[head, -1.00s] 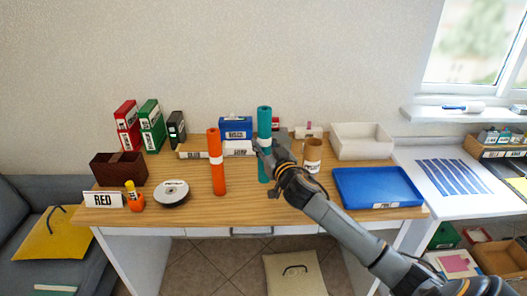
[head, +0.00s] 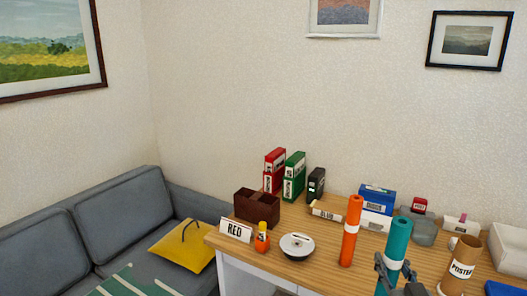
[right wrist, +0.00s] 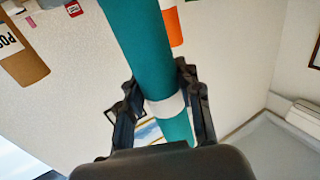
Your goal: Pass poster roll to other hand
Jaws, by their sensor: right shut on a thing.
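The teal poster roll (head: 398,240) stands upright with a white band, at the lower right of the head view. My right gripper (head: 393,272) is shut on it below the band, and its arm is mostly out of frame. In the right wrist view the teal roll (right wrist: 140,50) runs between the two fingers of the gripper (right wrist: 160,88). The roll's lower end is cut off in the head view, so I cannot tell whether it touches the desk. My left gripper is in neither view.
An orange roll (head: 351,230) stands just left of the teal one. A brown tube marked POSTER (head: 461,266) stands to its right. A grey sofa (head: 110,232) lies beyond the desk's left end.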

